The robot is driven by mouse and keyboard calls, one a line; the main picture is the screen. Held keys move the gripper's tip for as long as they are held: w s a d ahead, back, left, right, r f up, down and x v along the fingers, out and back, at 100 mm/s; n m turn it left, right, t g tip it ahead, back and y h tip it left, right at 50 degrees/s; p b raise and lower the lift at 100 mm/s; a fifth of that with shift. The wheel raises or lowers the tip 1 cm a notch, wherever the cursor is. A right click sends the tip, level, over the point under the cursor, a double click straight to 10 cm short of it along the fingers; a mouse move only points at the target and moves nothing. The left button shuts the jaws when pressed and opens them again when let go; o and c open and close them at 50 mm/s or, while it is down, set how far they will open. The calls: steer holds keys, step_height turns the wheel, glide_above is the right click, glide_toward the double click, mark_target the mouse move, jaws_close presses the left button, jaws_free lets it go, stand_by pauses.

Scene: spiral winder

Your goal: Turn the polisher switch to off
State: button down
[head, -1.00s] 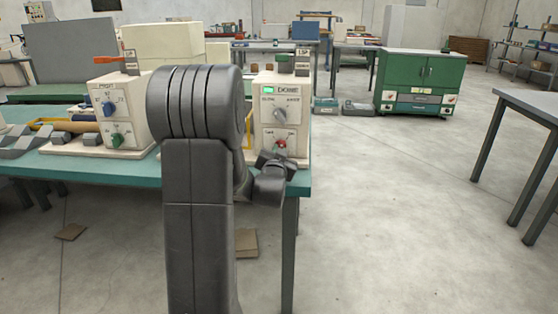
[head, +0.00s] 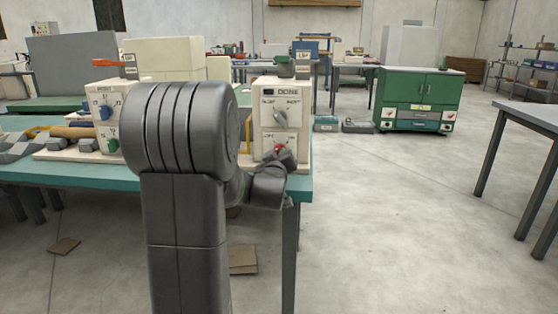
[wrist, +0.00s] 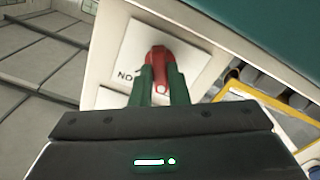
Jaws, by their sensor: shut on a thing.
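My gripper (wrist: 161,80) is shut on a red knob (wrist: 158,56) in the wrist view, its two green fingers on either side of it. The knob sits on a white plate with partly hidden lettering that starts "NO". In the head view the red knob (head: 279,149) shows small, low on the cream control box (head: 262,110), with my gripper (head: 286,160) in front of it. The lettering beside it is too small to read there. Above it are a grey knob (head: 281,117) and a display (head: 287,92) reading "DONE".
The box stands at the right end of a teal-topped bench (head: 75,173). A second cream box with a blue knob (head: 103,112) and a green knob (head: 112,145) is on the left. A green cabinet (head: 420,90) stands behind.

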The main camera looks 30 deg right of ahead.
steer(key=shift+n, duration=1)
steer(key=c, duration=1.4)
jaws_free()
steer(key=p+v, duration=0.1)
steer(key=v, duration=1.2)
steer(key=shift+s, duration=0.4)
steer(key=shift+w, duration=0.15)
